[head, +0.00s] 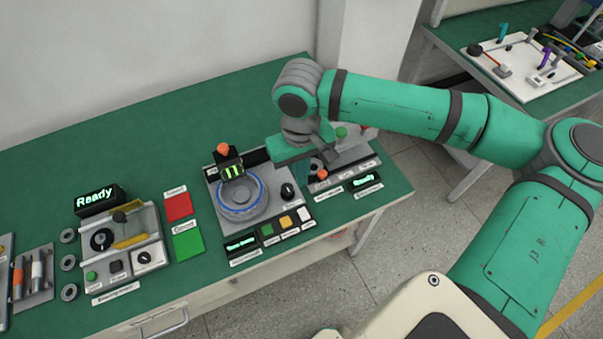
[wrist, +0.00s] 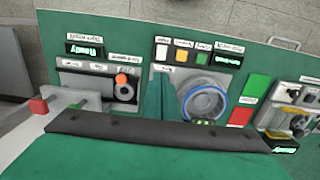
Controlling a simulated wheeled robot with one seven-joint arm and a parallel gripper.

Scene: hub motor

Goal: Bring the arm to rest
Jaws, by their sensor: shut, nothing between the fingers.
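My arm reaches in from the right in the head view, bent at the elbow. My gripper (head: 301,178) points down above the right part of the green bench, beside the round station with the blue ring (head: 242,198). In the wrist view the fingers of my gripper (wrist: 158,92) are together with nothing between them. They hang between the blue-ring station (wrist: 203,103) and the station with the orange knob (wrist: 121,79). How high the fingertips are above the bench is hard to tell. My gripper and wrist partly hide the right-hand station in the head view.
The green bench (head: 130,155) carries a press-like station with a "Ready" display (head: 96,197), a red card (head: 178,206), a green card (head: 188,244) and several rings at left. A second bench with a white board (head: 520,60) stands behind my arm. The bench's back left is clear.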

